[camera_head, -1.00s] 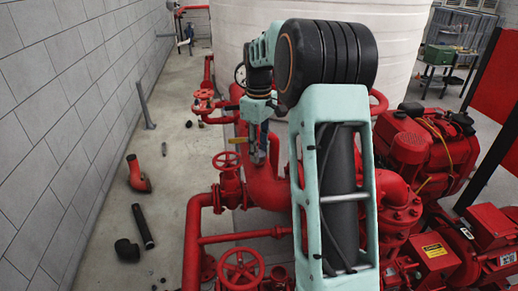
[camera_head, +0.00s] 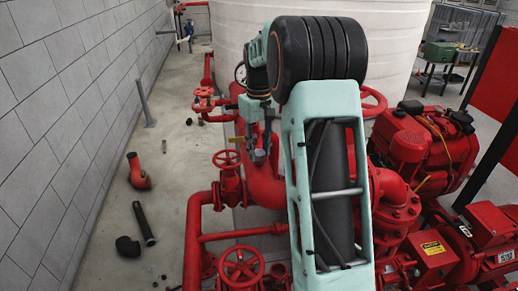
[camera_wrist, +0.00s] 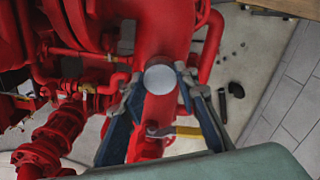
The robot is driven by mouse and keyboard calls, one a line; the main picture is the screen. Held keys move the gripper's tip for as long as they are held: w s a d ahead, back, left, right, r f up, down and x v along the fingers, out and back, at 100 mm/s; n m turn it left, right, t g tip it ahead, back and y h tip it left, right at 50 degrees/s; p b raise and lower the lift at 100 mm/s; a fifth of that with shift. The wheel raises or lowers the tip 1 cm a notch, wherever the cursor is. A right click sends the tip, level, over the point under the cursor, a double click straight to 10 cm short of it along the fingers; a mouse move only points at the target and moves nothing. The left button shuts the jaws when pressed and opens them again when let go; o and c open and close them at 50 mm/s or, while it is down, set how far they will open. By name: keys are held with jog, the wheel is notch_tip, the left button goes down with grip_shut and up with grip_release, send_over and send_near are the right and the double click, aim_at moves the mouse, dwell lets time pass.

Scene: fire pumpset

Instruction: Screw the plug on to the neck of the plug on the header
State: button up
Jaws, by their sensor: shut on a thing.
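The plug (camera_wrist: 161,79) shows in the wrist view as a round, pale grey disc. My gripper (camera_wrist: 160,84) is shut on it, with one blue finger at each side. The disc lies in front of the thick red header pipe (camera_wrist: 157,116). The neck is hidden behind the disc, so I cannot tell whether plug and neck touch or are threaded. In the head view my gripper (camera_head: 260,153) points down over the red header (camera_head: 264,184), and the plug is too small to make out clearly.
A yellow-handled lever (camera_wrist: 188,131) is close to my fingers in the wrist view. Red handwheels (camera_head: 227,158) stand near the gripper. The red engine (camera_head: 420,145) is at the right.

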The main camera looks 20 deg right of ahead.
jog(key=m+p, duration=0.1)
jog(key=m, duration=0.3)
jog(key=shift+w, duration=0.1)
jog(key=shift+r, duration=0.1)
jog(key=m+p, duration=0.1)
jog(key=m, duration=0.3)
jog(key=shift+m, duration=0.5)
jog(key=m, duration=0.3)
jog(key=shift+m, duration=0.8)
